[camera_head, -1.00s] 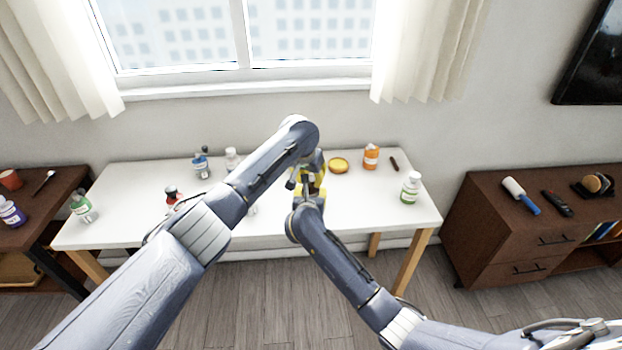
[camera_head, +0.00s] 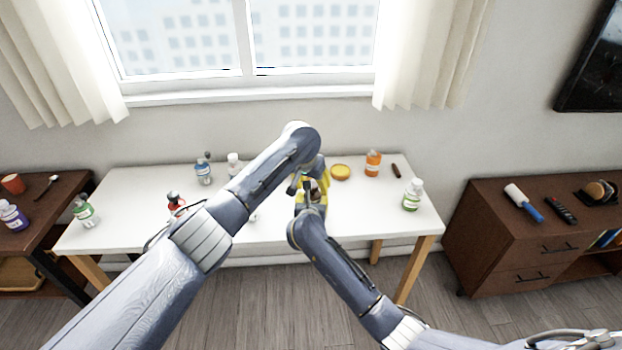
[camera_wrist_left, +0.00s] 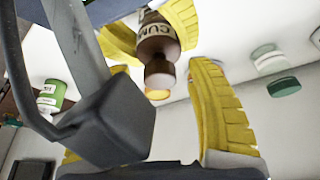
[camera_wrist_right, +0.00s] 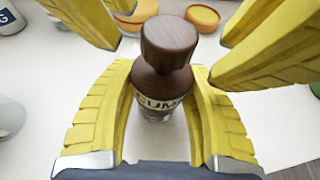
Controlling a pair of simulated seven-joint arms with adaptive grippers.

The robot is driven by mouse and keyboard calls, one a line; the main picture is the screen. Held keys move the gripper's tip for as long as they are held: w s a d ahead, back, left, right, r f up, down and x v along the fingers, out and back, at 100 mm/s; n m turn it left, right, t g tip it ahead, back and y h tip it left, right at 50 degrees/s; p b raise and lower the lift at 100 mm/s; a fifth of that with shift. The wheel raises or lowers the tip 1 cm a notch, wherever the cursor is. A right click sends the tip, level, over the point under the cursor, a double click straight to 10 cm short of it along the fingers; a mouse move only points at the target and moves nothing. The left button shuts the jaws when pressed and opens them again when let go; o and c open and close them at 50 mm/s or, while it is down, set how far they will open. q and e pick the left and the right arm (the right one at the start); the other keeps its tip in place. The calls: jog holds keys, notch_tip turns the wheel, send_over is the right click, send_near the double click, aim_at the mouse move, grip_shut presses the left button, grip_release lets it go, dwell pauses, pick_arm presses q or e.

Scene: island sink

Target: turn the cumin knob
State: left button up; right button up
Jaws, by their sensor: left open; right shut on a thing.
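The cumin bottle (camera_wrist_right: 158,95) is a brown-capped container with CUMIN on its label. Its round dark brown knob (camera_wrist_right: 167,42) is on top. My right gripper (camera_wrist_right: 160,118) is shut on the bottle's body, yellow fingers on both sides, below the knob. My left gripper (camera_head: 309,181) is open; in the right wrist view its yellow fingers stand to either side of the knob, apart from it. In the left wrist view the knob (camera_wrist_left: 160,72) points toward the left gripper, and a grey arm part hides much of one finger. In the head view the arms mostly hide the bottle.
A yellow round lid-like item (camera_head: 340,172) lies behind the grippers. The front right is clear.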

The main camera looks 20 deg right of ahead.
pick_arm(q)
jog(key=v, duration=1.1)
jog(key=shift+s+r, duration=0.2)
jog(key=shift+r, duration=0.15)
jog(key=shift+a, duration=0.1)
jog(key=w+d+f+n, duration=0.1)
jog(key=f, duration=0.2)
jog(key=w+d+f+n+y, duration=0.1)
jog(key=f+n, duration=0.1)
jog(key=f, duration=0.2)
jog(key=w+d+f+n, duration=0.1)
jog(key=f, duration=0.3)
jog(key=shift+w+n+t+y, duration=0.3)
jog(key=shift+t, duration=0.1)
dwell(0.4)
jog(key=shift+c, duration=0.2)
